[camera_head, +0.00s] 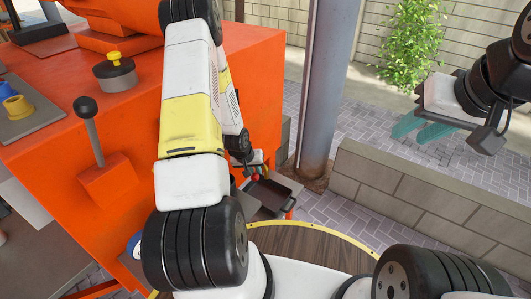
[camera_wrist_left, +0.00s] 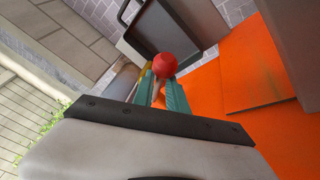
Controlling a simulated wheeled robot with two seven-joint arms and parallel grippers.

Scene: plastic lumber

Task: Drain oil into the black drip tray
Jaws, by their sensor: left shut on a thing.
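The black drip tray (camera_head: 268,194) sits low beside the orange machine. It also shows at the top of the left wrist view (camera_wrist_left: 165,30), with a handle at its side. A red ball knob (camera_wrist_left: 165,65) is at the tips of my left gripper (camera_wrist_left: 160,82), whose teal fingers are shut on it. In the head view the red knob (camera_head: 257,177) is small, above the tray, and my left gripper (camera_head: 250,166) is partly hidden by my arm. My right gripper (camera_head: 422,128) is open and empty, over the paving at the right. I cannot make out any oil.
The orange machine (camera_head: 270,70) fills the left, with a black-knobbed lever (camera_head: 95,130) and a yellow-topped cap (camera_head: 114,70). A grey post (camera_head: 330,80) and a low block wall (camera_head: 430,190) stand right of the tray. Paving is open behind the wall.

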